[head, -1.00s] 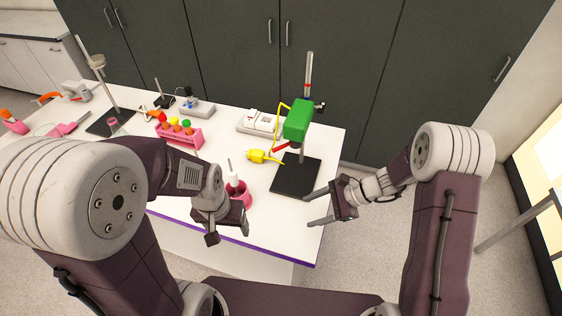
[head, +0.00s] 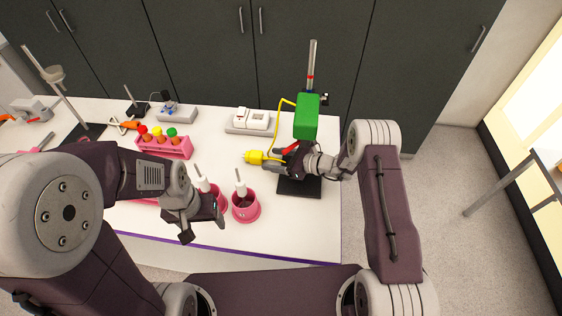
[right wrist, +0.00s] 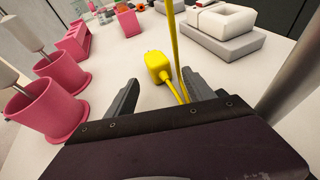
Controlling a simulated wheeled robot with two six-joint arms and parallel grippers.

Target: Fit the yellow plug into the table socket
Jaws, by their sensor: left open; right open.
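The yellow plug (head: 255,157) lies on the white table, its yellow cord rising to the green device on the stand. The white table socket (head: 251,121) sits behind the plug. My right gripper (head: 275,162) is open just right of the plug and points at it. In the right wrist view the plug (right wrist: 158,67) lies ahead of the open fingers, roughly centred, with the cord running back between them. The socket (right wrist: 222,27) shows further back on the right there. My left gripper (head: 204,229) is open and empty near the table's front edge.
The green device (head: 306,117) on its stand with a black base (head: 299,187) is close to my right gripper. Pink cups (head: 245,209) with white-handled tools stand in front. A pink rack (head: 165,146) of capped samples is at left. The table between plug and socket looks clear.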

